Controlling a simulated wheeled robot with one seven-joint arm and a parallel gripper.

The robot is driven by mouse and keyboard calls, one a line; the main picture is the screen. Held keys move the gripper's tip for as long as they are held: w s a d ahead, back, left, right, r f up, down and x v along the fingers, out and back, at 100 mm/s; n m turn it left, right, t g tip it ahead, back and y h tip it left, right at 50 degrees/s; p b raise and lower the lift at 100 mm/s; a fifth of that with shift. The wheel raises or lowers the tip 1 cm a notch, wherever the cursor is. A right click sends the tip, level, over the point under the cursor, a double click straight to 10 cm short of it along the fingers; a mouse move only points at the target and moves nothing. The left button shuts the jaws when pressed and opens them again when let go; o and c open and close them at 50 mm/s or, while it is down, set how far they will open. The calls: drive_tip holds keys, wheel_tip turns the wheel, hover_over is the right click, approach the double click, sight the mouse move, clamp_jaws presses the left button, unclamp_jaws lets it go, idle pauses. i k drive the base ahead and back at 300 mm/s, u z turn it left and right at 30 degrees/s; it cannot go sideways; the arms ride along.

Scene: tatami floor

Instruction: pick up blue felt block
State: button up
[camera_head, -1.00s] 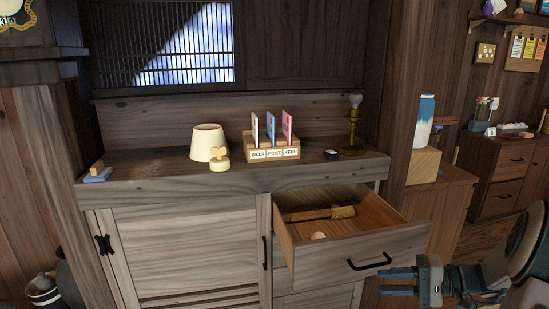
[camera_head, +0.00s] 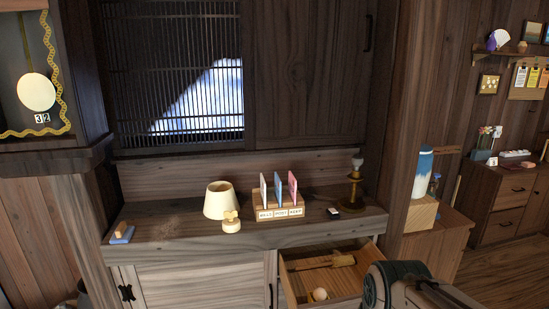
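A small blue block with a tan wooden piece on top (camera_head: 122,233) lies at the left end of the cabinet top (camera_head: 165,226), near its front edge. It looks like the blue felt block, though its material is too small to tell. Part of my arm shows at the lower right, in front of the open drawer. My gripper's fingers are outside the picture, so I cannot see whether they are open or hold anything.
A cream lamp (camera_head: 220,200), a wooden knob-shaped item (camera_head: 231,222), a card holder (camera_head: 279,212) and a brass lamp stand (camera_head: 355,190) stand on the cabinet. The open drawer (camera_head: 300,287) holds a wooden tool (camera_head: 325,262) and a round pale object (camera_head: 320,294). Bare top separates the block and the cream lamp.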

sight(122, 233)
drive_tip(key=z, duration=0.85)
drive_tip(key=k, duration=1.3)
drive_tip(key=i, duration=1.05)
drive_tip(key=u, duration=1.65)
drive_tip(key=i, duration=0.6)
drive_tip(key=u, duration=0.6)
